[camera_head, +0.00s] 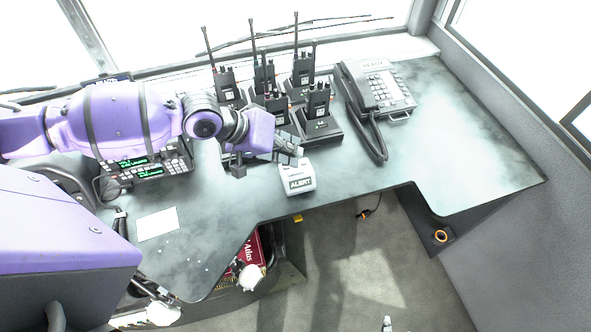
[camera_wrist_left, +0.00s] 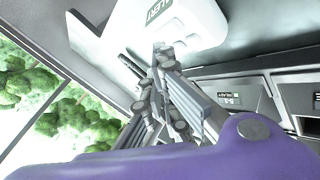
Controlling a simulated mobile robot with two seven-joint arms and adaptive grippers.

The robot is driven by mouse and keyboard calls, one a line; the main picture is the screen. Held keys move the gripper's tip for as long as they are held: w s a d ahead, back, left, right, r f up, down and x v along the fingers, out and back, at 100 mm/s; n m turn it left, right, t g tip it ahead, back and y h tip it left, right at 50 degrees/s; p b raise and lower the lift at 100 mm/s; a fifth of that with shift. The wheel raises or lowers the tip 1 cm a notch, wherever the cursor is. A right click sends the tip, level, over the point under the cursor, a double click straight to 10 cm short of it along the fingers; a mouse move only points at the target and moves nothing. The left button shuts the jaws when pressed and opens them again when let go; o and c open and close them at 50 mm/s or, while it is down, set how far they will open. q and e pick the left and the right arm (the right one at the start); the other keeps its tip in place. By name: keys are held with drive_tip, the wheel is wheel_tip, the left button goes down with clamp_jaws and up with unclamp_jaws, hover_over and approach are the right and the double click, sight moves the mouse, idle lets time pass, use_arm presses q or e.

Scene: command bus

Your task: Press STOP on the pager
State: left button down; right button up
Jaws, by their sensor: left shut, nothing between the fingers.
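The pager is a small white device with an ALERT label (camera_head: 298,178), standing near the front edge of the dark desk (camera_head: 430,150). In the left wrist view the white pager (camera_wrist_left: 195,22) fills the top middle, its label seen at an angle. My left gripper (camera_head: 288,150) is shut and empty, just behind and above the pager in the head view. In the left wrist view the gripper's fingertips (camera_wrist_left: 163,52) overlap the pager's lower edge; I cannot tell whether they touch it. I cannot make out a STOP button. My right gripper is not in view.
Several handheld radios (camera_head: 318,98) stand in chargers behind the pager. A desk phone (camera_head: 375,90) with a coiled cord is to their right. A radio console with green displays (camera_head: 150,168) lies left, partly under my arm. The desk's right part is clear.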

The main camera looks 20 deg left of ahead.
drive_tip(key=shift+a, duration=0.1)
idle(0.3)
use_arm(q)
drive_tip(key=shift+f, duration=0.2)
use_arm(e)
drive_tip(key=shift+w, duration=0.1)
use_arm(q)
drive_tip(key=shift+f, duration=0.25)
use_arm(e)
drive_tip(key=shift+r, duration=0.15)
use_arm(q)
drive_tip(key=shift+s, duration=0.1)
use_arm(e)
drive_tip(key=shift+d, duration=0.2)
use_arm(q)
drive_tip(key=shift+f, duration=0.3)
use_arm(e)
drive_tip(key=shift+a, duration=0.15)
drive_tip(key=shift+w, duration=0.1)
use_arm(q)
drive_tip(key=shift+r+p, duration=0.55)
drive_tip(key=shift+r, duration=0.25)
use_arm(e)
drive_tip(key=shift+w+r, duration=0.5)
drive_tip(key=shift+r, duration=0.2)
